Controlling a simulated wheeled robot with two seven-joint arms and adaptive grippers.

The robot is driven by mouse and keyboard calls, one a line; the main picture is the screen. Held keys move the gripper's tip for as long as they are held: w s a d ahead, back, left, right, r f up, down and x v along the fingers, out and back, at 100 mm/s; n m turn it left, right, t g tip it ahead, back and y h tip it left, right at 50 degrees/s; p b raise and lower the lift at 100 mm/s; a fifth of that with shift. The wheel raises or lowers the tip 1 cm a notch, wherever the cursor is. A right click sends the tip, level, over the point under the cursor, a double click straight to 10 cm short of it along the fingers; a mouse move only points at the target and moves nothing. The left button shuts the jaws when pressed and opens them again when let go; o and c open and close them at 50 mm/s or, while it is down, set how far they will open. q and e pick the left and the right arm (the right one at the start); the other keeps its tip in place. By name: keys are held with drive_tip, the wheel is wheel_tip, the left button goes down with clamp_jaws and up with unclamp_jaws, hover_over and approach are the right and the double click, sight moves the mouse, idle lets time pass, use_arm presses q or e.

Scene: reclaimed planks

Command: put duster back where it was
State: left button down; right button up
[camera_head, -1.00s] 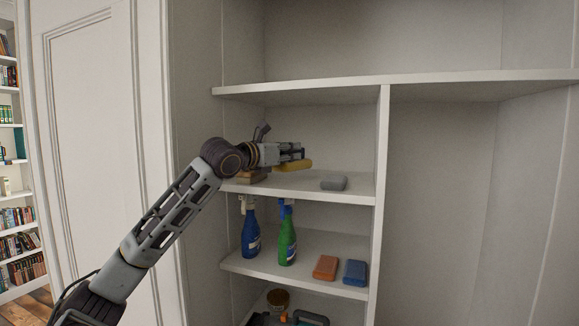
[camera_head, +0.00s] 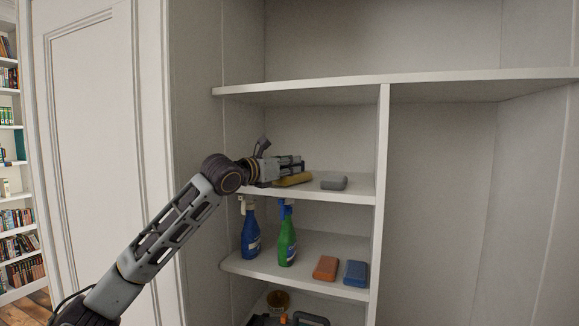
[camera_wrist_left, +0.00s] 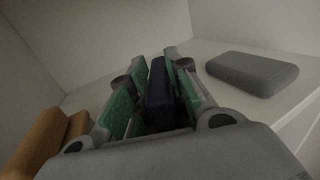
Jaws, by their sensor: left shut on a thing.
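The duster (camera_head: 293,180) has a yellow underside in the head view. In the left wrist view its dark blue upper part (camera_wrist_left: 158,84) stands between my fingers. My left fingers also show in the left wrist view (camera_wrist_left: 155,85). My right gripper is not in view.
A grey block (camera_head: 333,183) lies just right of the duster. A brown block (camera_wrist_left: 45,145) is close on the other side, mostly hidden in the head view. The shelf below holds a blue bottle (camera_head: 250,233), a green bottle (camera_head: 287,238), an orange block (camera_head: 326,268) and a blue block (camera_head: 355,273).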

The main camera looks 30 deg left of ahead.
use_arm(q)
drive_tip(key=shift+f, duration=0.1)
drive_tip(key=c, duration=1.3)
unclamp_jaws()
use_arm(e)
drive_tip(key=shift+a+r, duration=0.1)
